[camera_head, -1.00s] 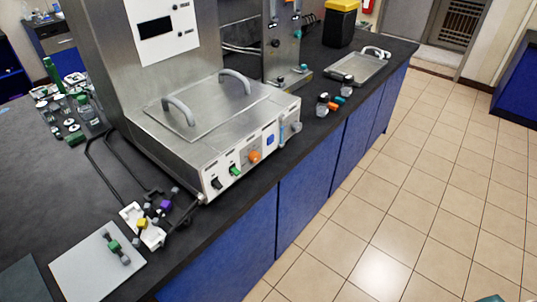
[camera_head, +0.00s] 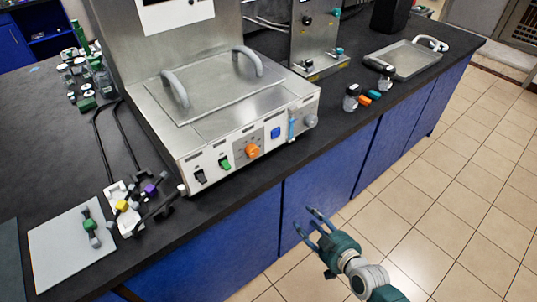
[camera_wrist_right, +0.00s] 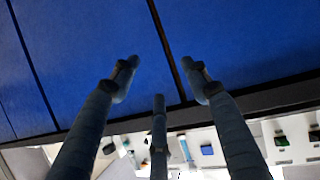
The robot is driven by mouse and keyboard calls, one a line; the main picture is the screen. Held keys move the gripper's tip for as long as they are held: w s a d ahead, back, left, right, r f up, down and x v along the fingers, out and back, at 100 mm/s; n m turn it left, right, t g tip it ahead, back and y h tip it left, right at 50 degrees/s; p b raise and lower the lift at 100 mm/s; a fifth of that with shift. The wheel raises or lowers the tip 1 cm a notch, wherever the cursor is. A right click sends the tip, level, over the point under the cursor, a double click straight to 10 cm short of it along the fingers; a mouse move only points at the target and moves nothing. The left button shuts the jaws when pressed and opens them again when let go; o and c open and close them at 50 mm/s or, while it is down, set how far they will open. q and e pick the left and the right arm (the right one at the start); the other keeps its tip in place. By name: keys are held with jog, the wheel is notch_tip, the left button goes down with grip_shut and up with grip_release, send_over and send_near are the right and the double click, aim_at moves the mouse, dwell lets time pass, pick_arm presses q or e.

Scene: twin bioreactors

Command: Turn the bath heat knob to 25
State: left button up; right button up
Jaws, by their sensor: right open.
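The steel bath (camera_head: 215,115) stands on the dark bench, its white front panel facing the floor side. An orange knob (camera_head: 252,150) sits mid-panel on a grey dial plate; its labels are too small to read. A grey round knob (camera_head: 311,121) is at the panel's right end. My right gripper (camera_head: 311,222) is open and empty, in front of the blue cabinet doors, below the bench edge and apart from the panel. In the right wrist view its three spread fingers (camera_wrist_right: 160,80) face the blue doors; part of the panel shows along the bottom. My left gripper is out of view.
Green (camera_head: 225,163) and black (camera_head: 201,176) switches and a blue button (camera_head: 275,132) share the panel. Small bottles (camera_head: 351,98) stand right of the bath. A white holder (camera_head: 125,207) with coloured pieces is at left. The floor aisle is clear.

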jog(key=w+a+r+n+t+y, duration=0.15)
jog(key=a+r, duration=0.25)
jog(key=r, duration=0.5)
jog(key=n+y+b, duration=0.1)
jog(key=n+y, duration=0.1)
jog(key=y, duration=0.2)
send_near(255, 153)
jog(key=shift+t, duration=0.45)
jog(key=x, duration=0.3)
jog(key=p+x, duration=0.1)
jog(key=x, duration=0.5)
jog(key=shift+a+f, duration=0.2)
jog(key=shift+f, duration=0.1)
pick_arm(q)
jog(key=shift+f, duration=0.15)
pick_arm(e)
jog(key=c, duration=1.2)
jog(key=shift+o, duration=0.2)
